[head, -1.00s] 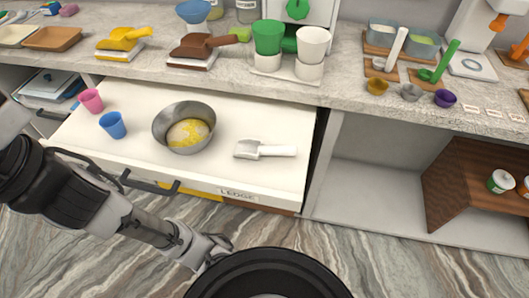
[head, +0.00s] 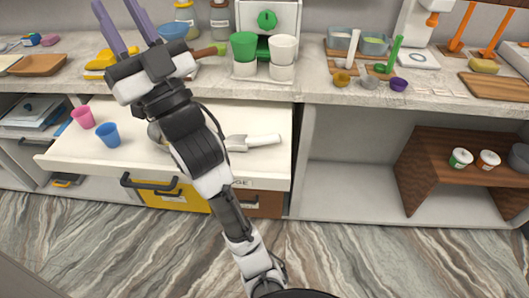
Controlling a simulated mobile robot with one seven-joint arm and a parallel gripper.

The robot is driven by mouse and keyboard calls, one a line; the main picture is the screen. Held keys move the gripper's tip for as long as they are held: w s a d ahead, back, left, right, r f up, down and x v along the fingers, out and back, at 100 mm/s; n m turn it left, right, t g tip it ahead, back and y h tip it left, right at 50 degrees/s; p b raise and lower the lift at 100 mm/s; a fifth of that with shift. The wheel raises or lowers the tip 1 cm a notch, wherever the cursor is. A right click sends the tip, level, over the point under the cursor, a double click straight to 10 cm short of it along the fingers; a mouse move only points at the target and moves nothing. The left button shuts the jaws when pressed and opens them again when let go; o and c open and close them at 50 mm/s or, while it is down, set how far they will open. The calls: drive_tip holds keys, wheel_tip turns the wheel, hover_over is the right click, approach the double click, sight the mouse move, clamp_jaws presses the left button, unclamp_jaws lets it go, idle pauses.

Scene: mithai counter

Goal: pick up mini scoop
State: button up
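A small scoop with a white handle and greyish head (head: 255,141) lies flat on the white surface of the open drawer (head: 80,150). The left end of its head is close to or partly behind my arm. My gripper (head: 118,6) is raised over the back left of the counter, its two purple fingers pointing up and apart, with nothing between them. It is well up and left of the scoop. My arm crosses in front of the drawer and hides most of the metal bowl (head: 154,133).
A pink cup (head: 83,117) and a blue cup (head: 108,134) stand at the drawer's left. On the counter (head: 310,91) are green and white cups, white and green spoons, and small yellow, grey and purple cups. An open shelf is at the right.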

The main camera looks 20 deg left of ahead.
drive_tip(key=w+d+f+m+t+h, duration=0.25)
drive_tip(key=w+f+m+h, duration=0.6)
drive_tip(key=w, duration=0.45)
drive_tip(key=m+g+h+b, duration=0.1)
drive_tip(key=m+g+h, duration=0.4)
drive_tip(key=m+g, duration=0.45)
approach(267, 137)
drive_tip(key=shift+n, duration=0.5)
drive_tip(key=x, duration=0.3)
drive_tip(key=p+x, duration=0.1)
drive_tip(key=x, duration=0.3)
drive_tip(key=w+f+p+x, duration=0.1)
drive_tip(key=x, duration=0.3)
drive_tip(key=shift+d+f, duration=0.1)
drive_tip(key=shift+d, duration=0.15)
drive_tip(key=shift+y, duration=0.25)
drive_tip(key=c, duration=0.6)
